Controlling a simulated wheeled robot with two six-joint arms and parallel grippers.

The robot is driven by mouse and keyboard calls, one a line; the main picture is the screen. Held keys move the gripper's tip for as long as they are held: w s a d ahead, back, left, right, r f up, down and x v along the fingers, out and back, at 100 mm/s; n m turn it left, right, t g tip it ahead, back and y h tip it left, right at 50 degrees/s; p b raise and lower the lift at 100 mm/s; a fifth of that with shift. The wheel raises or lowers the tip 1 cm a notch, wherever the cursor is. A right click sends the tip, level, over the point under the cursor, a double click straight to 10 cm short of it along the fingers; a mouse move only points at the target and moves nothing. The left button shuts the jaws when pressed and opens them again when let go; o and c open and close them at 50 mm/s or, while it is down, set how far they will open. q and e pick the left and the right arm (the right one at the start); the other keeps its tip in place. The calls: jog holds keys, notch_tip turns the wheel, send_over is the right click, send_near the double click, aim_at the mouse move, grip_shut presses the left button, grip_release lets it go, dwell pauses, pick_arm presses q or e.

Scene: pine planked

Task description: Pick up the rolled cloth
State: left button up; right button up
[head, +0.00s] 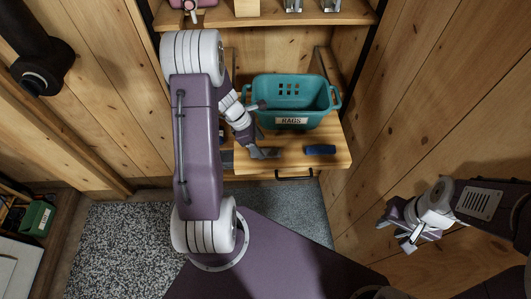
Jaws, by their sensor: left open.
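The rolled cloth is a small dark blue roll (319,149) lying on the wooden shelf board, near its front right part. My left gripper (264,130) is open over the left part of the board, with its fingers pointing right. One finger is near the teal tub's left end and the other is over the bare wood. The cloth lies to the right of these fingers, clear of them. My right gripper (394,236) hangs low at the right, away from the board; I cannot tell how far its jaws are apart.
A teal tub (325,119) labelled RAGS stands on the board (286,161) just behind the cloth. An upper shelf (290,19) with several items is above. Plank walls close in on the right. A green box (38,218) is at far left.

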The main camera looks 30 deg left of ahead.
aim_at(264, 150)
pick_arm(q)
jog(key=b+x, duration=0.1)
jog(key=x, duration=0.3)
jog(key=shift+w+a+f, duration=0.1)
jog(key=shift+w+f, duration=0.15)
jog(key=shift+f, duration=0.1)
jog(key=shift+s+r, duration=0.1)
jog(key=shift+c, duration=0.6)
grip_shut()
